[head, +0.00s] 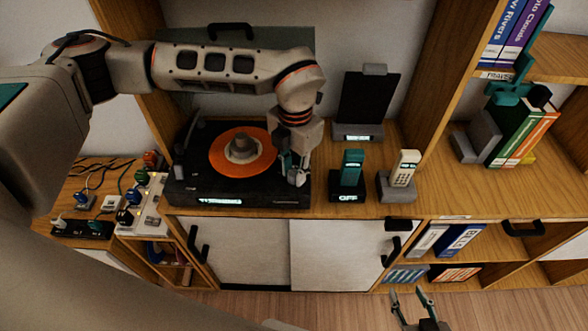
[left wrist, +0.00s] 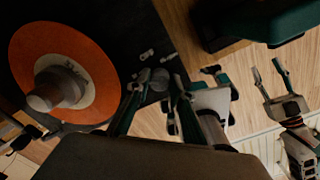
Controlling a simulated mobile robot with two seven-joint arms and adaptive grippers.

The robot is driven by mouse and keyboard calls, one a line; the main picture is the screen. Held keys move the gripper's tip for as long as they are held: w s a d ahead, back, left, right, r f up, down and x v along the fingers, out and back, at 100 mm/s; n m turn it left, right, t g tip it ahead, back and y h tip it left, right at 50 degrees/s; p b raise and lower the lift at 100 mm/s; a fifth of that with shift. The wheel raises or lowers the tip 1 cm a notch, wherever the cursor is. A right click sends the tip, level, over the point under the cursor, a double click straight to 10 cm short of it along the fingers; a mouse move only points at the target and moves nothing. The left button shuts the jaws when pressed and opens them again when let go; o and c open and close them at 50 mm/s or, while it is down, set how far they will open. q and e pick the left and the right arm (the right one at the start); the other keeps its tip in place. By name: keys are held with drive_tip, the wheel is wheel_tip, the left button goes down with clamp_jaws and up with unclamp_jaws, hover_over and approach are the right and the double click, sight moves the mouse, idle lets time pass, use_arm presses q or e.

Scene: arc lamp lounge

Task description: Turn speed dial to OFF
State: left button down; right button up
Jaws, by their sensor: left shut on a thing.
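The black turntable (head: 190,185) with an orange record (head: 228,160) sits on the wooden cabinet. My left gripper (head: 294,176) reaches down at the turntable's right side. In the left wrist view its fingers (left wrist: 157,98) are closed on the small grey speed dial (left wrist: 158,77), beside the orange record (left wrist: 75,50). The dial's marking cannot be read, and in the head view the fingers mostly hide it. My right gripper (head: 419,304) is open and empty, low in front of the cabinet; it also shows in the left wrist view (left wrist: 271,76).
Right of the turntable stand a teal handset (head: 352,167) on a black base reading OFF, and a cream handset (head: 404,168) on a grey base. A black panel (head: 367,97) stands behind. Plugs and cables (head: 115,200) lie on the left shelf.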

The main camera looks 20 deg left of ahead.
sight(294, 174)
use_arm(q)
drive_tip(key=m+b, duration=0.1)
drive_tip(key=m, duration=1)
drive_tip(key=shift+r, duration=0.15)
drive_tip(key=shift+m, duration=0.3)
idle(0.4)
drive_tip(key=c, duration=1.8)
unclamp_jaws()
wheel_tip(294, 174, up, 12)
drive_tip(key=shift+s+f, duration=0.1)
